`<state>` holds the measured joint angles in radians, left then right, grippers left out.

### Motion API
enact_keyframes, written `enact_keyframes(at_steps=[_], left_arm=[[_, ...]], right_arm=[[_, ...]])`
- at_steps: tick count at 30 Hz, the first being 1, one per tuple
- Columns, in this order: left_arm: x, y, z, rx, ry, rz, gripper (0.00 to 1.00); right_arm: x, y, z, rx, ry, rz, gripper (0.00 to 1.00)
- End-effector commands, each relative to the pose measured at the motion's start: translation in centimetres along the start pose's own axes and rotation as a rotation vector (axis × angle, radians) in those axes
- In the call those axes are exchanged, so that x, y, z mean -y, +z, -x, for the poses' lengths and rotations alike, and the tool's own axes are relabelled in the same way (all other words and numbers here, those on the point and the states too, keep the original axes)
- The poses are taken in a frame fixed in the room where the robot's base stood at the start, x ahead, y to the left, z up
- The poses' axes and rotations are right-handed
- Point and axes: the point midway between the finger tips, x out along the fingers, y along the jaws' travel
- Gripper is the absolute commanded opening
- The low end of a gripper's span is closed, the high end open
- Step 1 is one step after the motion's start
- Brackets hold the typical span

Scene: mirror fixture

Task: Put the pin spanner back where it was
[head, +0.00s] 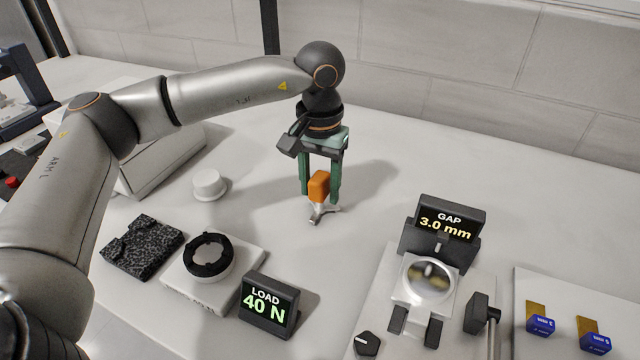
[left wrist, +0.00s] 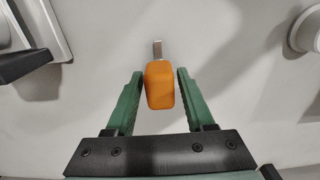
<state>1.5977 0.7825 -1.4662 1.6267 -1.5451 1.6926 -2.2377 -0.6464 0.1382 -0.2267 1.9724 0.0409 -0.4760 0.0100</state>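The pin spanner has an orange handle (head: 319,186) and a grey metal forked end (head: 322,212). It stands about upright, with the fork low at the white bench top. My left gripper (head: 320,194) points down with one green finger on each side of the handle. In the left wrist view the handle (left wrist: 160,85) sits between the fingers, with narrow gaps showing on both sides, so the gripper looks open. The metal end (left wrist: 157,50) shows beyond the handle. My right gripper is not in view.
A black ring (head: 208,256) on a white plate, a dark speckled pad (head: 142,248) and a LOAD display (head: 268,304) reading 40 N stand front left. The GAP fixture (head: 440,238) reads 3.0 mm at right. Bench behind the spanner is clear.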

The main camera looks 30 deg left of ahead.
Motion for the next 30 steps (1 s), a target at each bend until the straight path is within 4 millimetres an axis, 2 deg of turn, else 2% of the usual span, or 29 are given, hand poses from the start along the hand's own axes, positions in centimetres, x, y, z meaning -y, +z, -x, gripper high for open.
enact_keyframes(at_steps=[1, 3, 10, 14, 17, 24, 30], left_arm=[[0.0, 0.0, 0.0, 0.000, 0.000, 0.000, 0.61], [0.0, 0.0, 0.0, 0.000, 0.000, 0.000, 0.67], [0.0, 0.0, 0.1, -0.001, 0.000, -0.001, 0.67], [-0.1, -0.1, 1.0, -0.004, 0.001, 0.000, 0.67], [-0.1, -0.1, 2.6, -0.005, 0.002, 0.000, 0.67], [-0.1, -0.1, 7.9, -0.004, 0.001, -0.001, 0.67], [-0.1, -0.1, 11.2, -0.002, 0.001, -0.001, 0.67]], right_arm=[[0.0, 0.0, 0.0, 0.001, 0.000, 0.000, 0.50], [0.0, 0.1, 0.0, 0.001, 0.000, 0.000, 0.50], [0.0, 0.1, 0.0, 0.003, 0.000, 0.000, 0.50], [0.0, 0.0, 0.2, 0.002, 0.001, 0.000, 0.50], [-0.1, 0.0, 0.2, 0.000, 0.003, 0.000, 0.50], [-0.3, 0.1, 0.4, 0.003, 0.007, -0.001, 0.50], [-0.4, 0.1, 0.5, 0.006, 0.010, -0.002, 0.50]])
